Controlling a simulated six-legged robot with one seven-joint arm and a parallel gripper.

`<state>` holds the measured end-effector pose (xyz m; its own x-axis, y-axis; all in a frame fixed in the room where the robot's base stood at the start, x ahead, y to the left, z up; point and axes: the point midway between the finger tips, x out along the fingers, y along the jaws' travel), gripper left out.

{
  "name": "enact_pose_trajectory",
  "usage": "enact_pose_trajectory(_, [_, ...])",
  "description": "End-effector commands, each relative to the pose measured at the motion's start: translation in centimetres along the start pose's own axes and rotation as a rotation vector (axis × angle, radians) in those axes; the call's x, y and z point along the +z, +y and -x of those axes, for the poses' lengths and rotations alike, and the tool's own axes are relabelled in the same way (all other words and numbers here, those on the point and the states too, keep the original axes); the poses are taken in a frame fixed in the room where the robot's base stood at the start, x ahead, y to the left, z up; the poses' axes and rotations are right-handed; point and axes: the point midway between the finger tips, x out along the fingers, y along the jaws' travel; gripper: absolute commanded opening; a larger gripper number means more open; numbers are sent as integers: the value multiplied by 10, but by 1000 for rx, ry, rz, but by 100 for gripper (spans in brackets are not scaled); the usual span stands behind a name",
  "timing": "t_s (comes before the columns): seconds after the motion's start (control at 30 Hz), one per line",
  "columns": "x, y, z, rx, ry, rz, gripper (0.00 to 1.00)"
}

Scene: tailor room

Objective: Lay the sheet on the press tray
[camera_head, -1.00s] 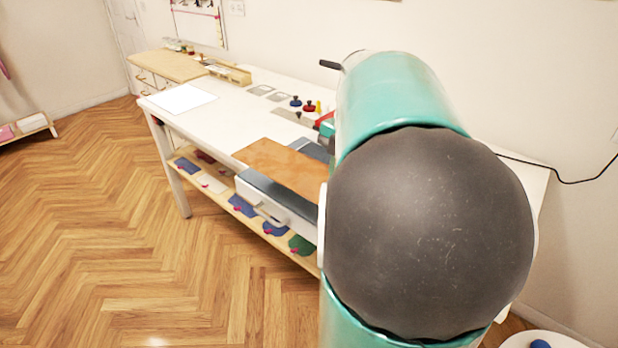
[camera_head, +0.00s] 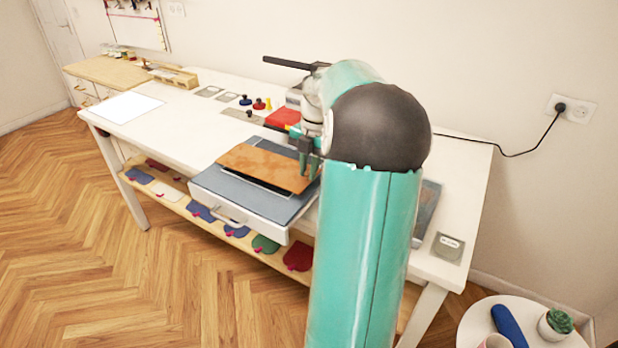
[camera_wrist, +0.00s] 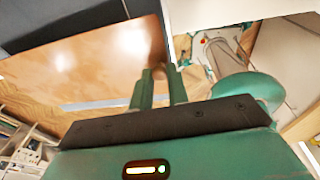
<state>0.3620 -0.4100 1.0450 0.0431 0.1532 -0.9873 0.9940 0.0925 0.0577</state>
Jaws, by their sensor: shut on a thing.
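The sheet (camera_head: 262,166) is a brown leather-like panel in the head view. It lies over the back part of the press tray (camera_head: 222,190), a blue-grey surface with a white front drawn out from the table's front edge. A dark shadow under the sheet's near edge suggests a small gap; I cannot tell whether any part touches the tray. My gripper (camera_head: 309,158) is shut on the sheet's right end. In the wrist view the sheet (camera_wrist: 90,68) spreads left from my fingers (camera_wrist: 160,88). The tray's far part is hidden by the sheet and my arm.
The white table (camera_head: 180,135) carries a white paper (camera_head: 127,107), a red block (camera_head: 282,117) and small knobs (camera_head: 257,103) behind the tray. A shelf below holds coloured pieces (camera_head: 298,256). A small round table (camera_head: 480,320) stands at bottom right. The wooden floor at left is clear.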

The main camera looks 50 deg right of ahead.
Motion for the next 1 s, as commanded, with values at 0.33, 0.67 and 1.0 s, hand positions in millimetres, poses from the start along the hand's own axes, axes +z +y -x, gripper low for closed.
enact_pose_trajectory(0.33, [9, -1, -35, 0, 1, 0, 0])
enact_pose_trajectory(0.67, [9, -1, -35, 0, 1, 0, 38])
enact_pose_trajectory(1.0, [10, -1, -27, 1, -1, 0, 38])
